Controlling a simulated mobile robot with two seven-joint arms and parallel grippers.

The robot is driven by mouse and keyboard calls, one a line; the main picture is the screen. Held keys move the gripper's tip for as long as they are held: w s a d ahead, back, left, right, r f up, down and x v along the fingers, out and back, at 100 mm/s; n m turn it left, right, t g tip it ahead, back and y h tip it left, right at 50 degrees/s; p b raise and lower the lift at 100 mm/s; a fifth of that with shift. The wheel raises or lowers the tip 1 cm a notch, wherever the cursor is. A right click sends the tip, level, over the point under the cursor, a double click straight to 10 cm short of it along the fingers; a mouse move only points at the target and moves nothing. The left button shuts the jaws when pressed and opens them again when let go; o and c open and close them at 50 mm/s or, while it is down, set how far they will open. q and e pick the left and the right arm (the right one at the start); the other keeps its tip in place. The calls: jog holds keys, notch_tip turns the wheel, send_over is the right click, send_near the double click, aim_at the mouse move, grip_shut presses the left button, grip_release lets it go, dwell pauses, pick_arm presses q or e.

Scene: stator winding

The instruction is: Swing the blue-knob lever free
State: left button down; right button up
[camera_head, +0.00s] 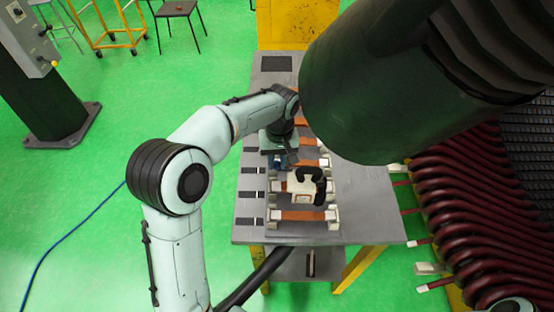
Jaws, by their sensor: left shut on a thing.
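My left arm reaches in from the left, over the grey table (250,215). My left gripper (278,158) points down at the far-left side of the fixture on the table. It is shut on a small blue part (277,163), which appears to be the lever's blue knob. The fingers and wrist hide most of the lever, so its angle cannot be told. A pale block with a black curved handle (312,186) sits on the fixture, just nearer and to the right of the gripper. My right gripper is not in view.
Copper-coloured bars (302,215) lie between pale holders on the table. A large dark green cylinder (370,90) hangs over the table's right side. Dark red coils (465,210) fill the right. Green floor is open at left, near a dark column (45,105).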

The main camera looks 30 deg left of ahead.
pick_arm(q)
jog(key=c, duration=0.9)
grip_release()
jog(key=shift+c, duration=0.2)
notch_tip(320, 180, up, 13)
jog(key=p, duration=0.2)
jog(key=shift+w+d+r, duration=0.2)
jog(key=shift+d, duration=0.05)
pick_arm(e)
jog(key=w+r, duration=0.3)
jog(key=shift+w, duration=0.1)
pick_arm(q)
jog(key=shift+f, duration=0.1)
